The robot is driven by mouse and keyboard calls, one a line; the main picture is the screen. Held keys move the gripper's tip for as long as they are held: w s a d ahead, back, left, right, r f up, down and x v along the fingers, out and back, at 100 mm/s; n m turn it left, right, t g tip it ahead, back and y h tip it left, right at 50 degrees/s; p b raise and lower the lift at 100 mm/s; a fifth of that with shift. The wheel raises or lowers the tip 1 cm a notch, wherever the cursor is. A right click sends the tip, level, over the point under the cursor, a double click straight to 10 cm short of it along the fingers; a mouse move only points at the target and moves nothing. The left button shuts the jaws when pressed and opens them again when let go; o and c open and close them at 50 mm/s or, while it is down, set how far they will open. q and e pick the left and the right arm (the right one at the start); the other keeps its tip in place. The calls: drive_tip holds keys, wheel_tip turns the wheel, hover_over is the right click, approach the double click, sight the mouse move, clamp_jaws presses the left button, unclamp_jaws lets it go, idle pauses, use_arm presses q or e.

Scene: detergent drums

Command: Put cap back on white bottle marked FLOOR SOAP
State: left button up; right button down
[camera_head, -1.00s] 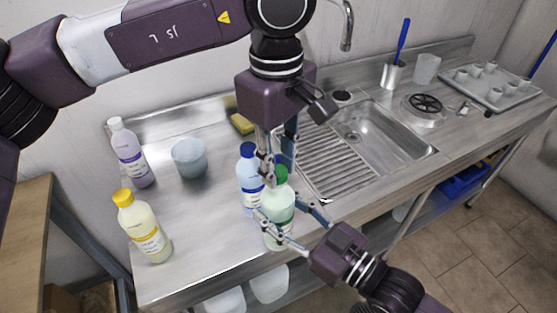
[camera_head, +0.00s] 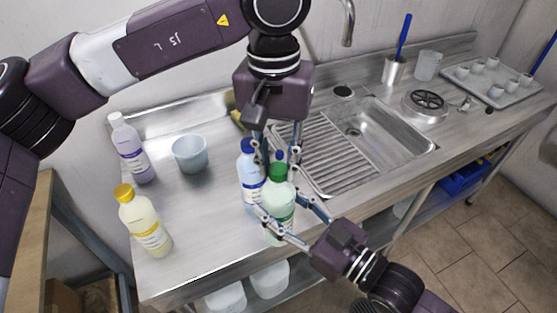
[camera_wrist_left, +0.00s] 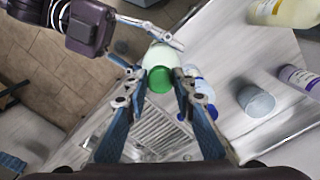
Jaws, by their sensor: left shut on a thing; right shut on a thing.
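A whitish, pale green bottle (camera_head: 281,207) stands upright near the counter's front edge; I cannot read its label. It also shows in the left wrist view (camera_wrist_left: 163,56). My right gripper (camera_head: 279,203) is shut around its body from the front right. A green cap (camera_head: 279,172) is at the top of the bottle, in line with the neck; in the left wrist view the cap (camera_wrist_left: 159,80) lies between the fingertips. My left gripper (camera_head: 277,166) points down from above and is shut on the cap. The contact between cap and neck is hidden.
A blue-capped bottle (camera_head: 249,178) stands close on the left of the held bottle. A yellow-capped bottle (camera_head: 147,224), a white-capped lavender bottle (camera_head: 131,151) and a bluish cup (camera_head: 190,154) stand further left. A sink (camera_head: 375,135) lies to the right. The counter between is clear.

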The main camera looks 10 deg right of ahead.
use_arm(q)
drive_tip(key=m, duration=0.6)
drive_tip(key=shift+w+a, duration=0.1)
drive_tip(key=m, duration=0.4)
drive_tip(key=shift+w, duration=0.1)
drive_tip(key=o, duration=0.7)
drive_tip(key=shift+r, duration=2.3)
drive_tip(key=shift+m, duration=0.3)
drive_tip(key=shift+c, duration=0.4)
